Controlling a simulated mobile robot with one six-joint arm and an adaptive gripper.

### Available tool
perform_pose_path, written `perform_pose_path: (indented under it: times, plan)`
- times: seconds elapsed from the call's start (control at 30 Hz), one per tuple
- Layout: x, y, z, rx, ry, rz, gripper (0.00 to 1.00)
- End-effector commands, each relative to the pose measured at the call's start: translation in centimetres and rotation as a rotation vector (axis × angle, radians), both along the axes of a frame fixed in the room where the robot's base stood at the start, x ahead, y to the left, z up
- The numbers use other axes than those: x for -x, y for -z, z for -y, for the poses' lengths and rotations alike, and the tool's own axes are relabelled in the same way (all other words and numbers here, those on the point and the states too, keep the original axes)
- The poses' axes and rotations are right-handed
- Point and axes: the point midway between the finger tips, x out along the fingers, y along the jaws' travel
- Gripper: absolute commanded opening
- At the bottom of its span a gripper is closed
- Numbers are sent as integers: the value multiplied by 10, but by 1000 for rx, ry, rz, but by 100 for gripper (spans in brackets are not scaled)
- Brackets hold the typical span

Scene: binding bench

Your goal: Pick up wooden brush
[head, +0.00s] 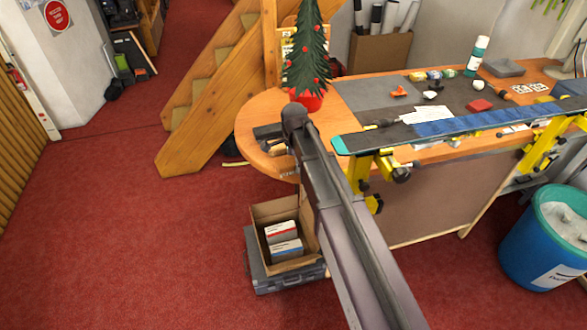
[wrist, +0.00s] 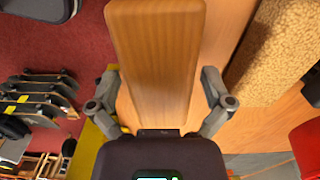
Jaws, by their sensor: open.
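The wooden brush (wrist: 157,55) fills the upper middle of the wrist view, a smooth, light brown wooden piece seen close up. My gripper (wrist: 160,80) is open, with one finger on each side of the wood and a gap showing at the right finger. The near end of the wood runs down to my gripper's dark body, which hides what lies beneath. I see no bristles for certain. In the head view my arm covers much of the table's left end, so the brush and gripper cannot be clearly made out there.
A tan, speckled block (wrist: 275,45) lies close to the right finger. A red pot (head: 307,101) with a small decorated tree stands on the wooden table (head: 252,108). A cardboard box (head: 272,207) stands below. Red floor is open to the left.

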Motion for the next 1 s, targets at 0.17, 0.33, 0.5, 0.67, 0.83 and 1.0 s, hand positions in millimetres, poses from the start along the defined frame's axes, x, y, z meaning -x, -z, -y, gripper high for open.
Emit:
perform_pose_path:
  times: [0.17,0.33,0.5,0.67,0.83,1.0]
  plan:
    - [0,9,0,0,0,0,100]
    - [0,8,0,0,0,0,100]
    - [0,8,0,0,0,0,100]
    - [0,8,0,0,0,0,100]
    - [0,8,0,0,0,0,85]
    - [0,8,0,0,0,0,35]
